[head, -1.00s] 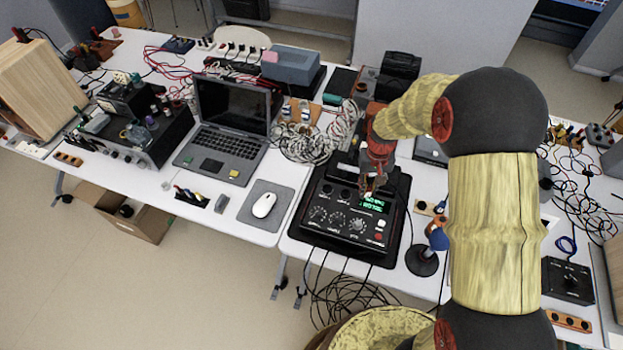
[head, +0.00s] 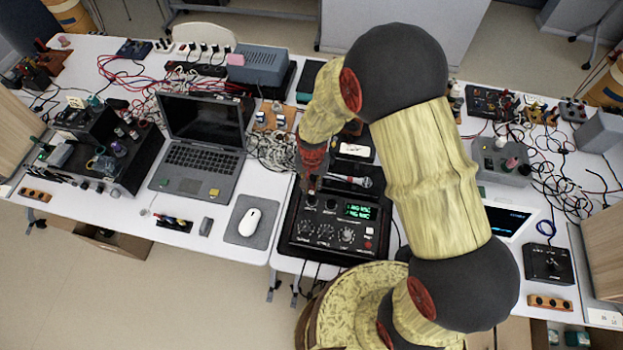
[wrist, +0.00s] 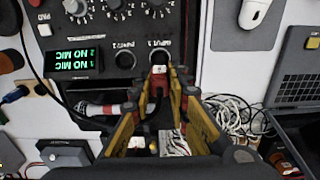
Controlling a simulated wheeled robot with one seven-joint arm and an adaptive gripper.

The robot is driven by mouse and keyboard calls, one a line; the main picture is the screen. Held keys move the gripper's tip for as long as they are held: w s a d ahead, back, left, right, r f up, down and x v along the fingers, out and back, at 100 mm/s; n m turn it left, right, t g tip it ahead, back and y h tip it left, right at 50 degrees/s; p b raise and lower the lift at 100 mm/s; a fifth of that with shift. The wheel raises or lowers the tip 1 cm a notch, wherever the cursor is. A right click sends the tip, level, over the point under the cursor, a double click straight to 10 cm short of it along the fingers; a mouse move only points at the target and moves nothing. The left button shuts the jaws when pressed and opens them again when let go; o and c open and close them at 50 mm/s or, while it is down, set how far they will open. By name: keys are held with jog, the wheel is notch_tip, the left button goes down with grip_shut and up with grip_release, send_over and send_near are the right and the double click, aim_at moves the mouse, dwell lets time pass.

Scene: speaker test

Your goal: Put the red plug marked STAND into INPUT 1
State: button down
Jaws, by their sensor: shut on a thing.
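The black mixer box (head: 290,243) stands on the white table, with knobs and a green display (head: 360,211). In the wrist view the display (wrist: 74,60) reads NO MIC on both lines. My gripper (wrist: 160,84) is shut on a red plug (wrist: 160,74) with a white label; I cannot read the label. The plug's front is at the round INPUT 1 socket (wrist: 159,56); I cannot tell whether it is inside. The INPUT 2 socket (wrist: 125,59) beside it is empty. In the head view my gripper (head: 312,187) is over the box's back left, and the plug is hidden.
A microphone (head: 355,181) lies behind the box. A white mouse on a grey mat (head: 240,237) and a laptop (head: 202,135) stand to the left. Tangled cables (wrist: 230,117) lie near the gripper. A tablet (head: 510,221) lies to the right.

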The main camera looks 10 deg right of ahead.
aim_at(312, 194)
jog(key=shift+f+b, duration=1.95)
jog(key=shift+f, duration=1.1)
jog(key=shift+f, duration=0.25)
jog(key=c, duration=1.7)
grip_release()
jog(key=shift+c, duration=0.2)
jog(key=shift+o, duration=0.6)
jog(key=shift+r, duration=0.15)
notch_tip(312, 194, up, 12)
jog(key=shift+f, duration=0.1)
